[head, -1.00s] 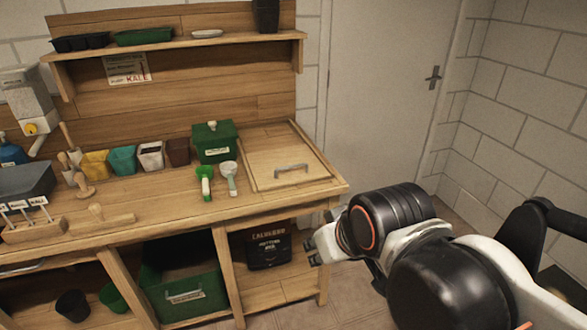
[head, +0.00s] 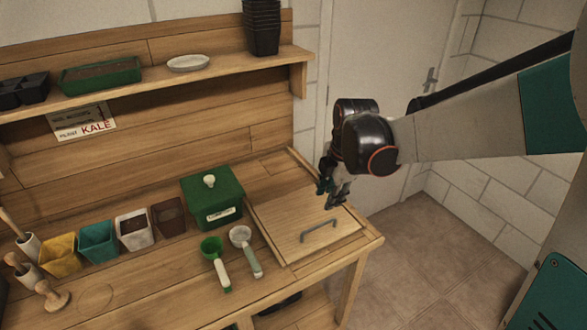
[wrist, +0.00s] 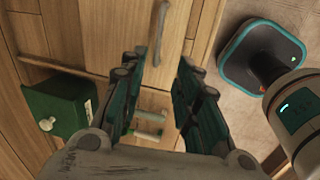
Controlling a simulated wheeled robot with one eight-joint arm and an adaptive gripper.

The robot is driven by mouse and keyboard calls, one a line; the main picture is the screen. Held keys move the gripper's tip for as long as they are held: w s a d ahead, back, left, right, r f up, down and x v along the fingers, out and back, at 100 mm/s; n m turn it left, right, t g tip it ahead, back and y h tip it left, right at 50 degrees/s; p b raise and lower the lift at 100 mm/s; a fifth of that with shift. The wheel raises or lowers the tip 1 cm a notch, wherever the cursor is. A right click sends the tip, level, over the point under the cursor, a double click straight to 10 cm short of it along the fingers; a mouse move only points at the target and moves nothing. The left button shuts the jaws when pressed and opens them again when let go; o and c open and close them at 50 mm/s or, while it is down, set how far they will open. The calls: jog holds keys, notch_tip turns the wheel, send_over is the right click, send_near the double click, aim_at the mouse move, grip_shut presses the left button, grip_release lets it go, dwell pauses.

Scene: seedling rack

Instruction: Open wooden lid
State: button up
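The wooden lid (head: 290,228) lies closed and flush in the right end of the bench top. Its grey metal bar handle (head: 318,231) stands near its front right part. In the wrist view the lid (wrist: 112,30) and its handle (wrist: 161,32) show ahead of the fingers. My gripper (head: 328,198) hangs above the right part of the lid, apart from the handle. In the wrist view my gripper (wrist: 162,80) has its two teal fingers spread wide with nothing between them.
A green box with a knobbed lid (head: 212,196) stands just left of the wooden lid. A green scoop (head: 214,262) and a pale scoop (head: 245,250) lie in front of it. A shelf (head: 215,77) runs above the bench.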

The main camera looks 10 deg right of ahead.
jog(key=n, duration=0.1)
jog(key=b, duration=0.5)
send_near(320, 225)
jog(key=x, duration=0.8)
grip_shut()
